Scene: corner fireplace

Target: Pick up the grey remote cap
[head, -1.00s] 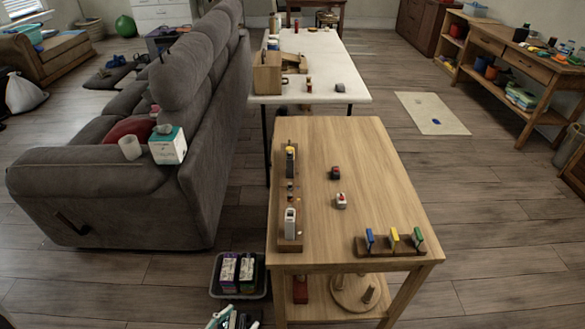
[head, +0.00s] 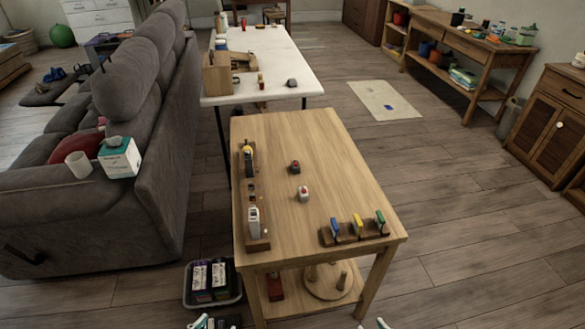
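I cannot single out the grey remote cap for sure at this size. A wooden holder (head: 257,244) along the left side of the near wooden table (head: 330,185) carries a pale grey-white upright piece (head: 254,221), a small dark piece and a black-and-yellow piece (head: 248,158). A dark item with a red top (head: 295,167) and a whitish item with a red mark (head: 303,193) lie on the tabletop. Only pale teal tips of my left gripper (head: 212,322) and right gripper (head: 373,323) show at the bottom edge, below the table. Their opening is unclear.
A rack (head: 345,240) with blue, yellow and green pieces stands at the front right of the table. A dark grey item (head: 291,83) lies on the white table (head: 268,60) behind. The grey sofa (head: 150,110) is left; open floor lies right.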

